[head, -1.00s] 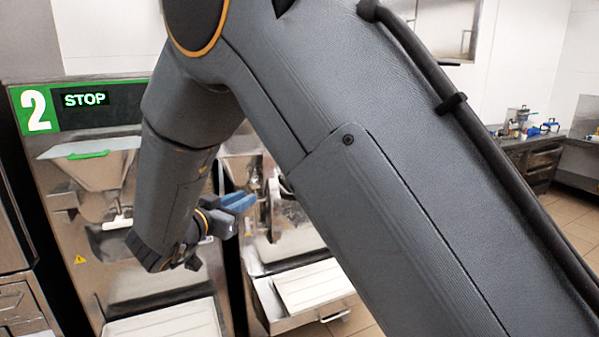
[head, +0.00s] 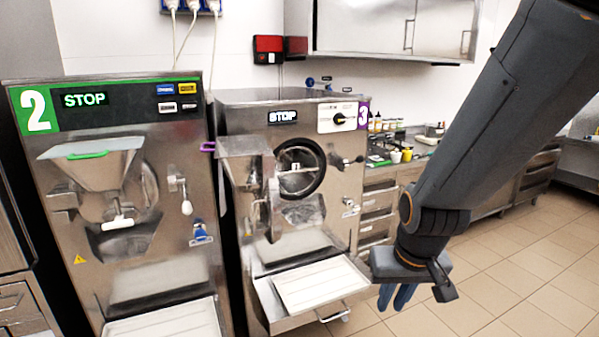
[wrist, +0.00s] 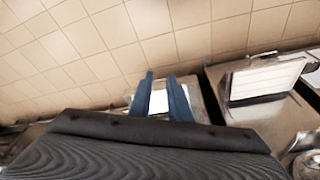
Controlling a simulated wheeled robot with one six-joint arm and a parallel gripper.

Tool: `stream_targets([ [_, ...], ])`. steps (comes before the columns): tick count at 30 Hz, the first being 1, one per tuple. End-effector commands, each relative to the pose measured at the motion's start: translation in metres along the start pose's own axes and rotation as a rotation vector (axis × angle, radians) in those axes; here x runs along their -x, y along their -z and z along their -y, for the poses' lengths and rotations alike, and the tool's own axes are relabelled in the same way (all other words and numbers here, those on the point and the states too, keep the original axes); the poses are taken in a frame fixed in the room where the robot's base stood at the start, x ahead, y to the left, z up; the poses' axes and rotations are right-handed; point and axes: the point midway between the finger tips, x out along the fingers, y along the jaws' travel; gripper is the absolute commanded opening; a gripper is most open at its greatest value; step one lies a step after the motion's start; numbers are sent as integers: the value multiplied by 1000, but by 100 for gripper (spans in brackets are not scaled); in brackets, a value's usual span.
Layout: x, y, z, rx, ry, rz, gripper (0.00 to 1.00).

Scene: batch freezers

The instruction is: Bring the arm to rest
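My gripper (head: 395,296) hangs at the right of the head view with its blue fingers pointing down. It is in front of and to the right of freezer 3's tray (head: 310,288), over the tiled floor. In the wrist view, the two blue fingers (wrist: 161,78) stand apart, with a gap between them and nothing held. My upper arm runs from the top right down to the wrist.
Freezer 2 (head: 125,255) stands at the left and freezer 3 (head: 330,215) beside it; both displays read STOP. A counter (head: 380,200) with bottles runs behind at the right. Open tiled floor (head: 520,275) lies at the right.

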Motion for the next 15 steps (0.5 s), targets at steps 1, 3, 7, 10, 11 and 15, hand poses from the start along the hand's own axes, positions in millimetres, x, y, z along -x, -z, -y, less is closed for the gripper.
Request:
stream_targets([
  [1,4,-18,-13,-4,-18,42,17],
  [3,-12,-26,-14,0,-23,70,17],
  [7,-38,-33,-13,3,-21,99,17],
  [10,-59,-40,-13,4,-21,125,17],
  [11,-65,-42,-13,4,-20,134,17],
  [15,-92,-51,-14,5,-20,171,17],
])
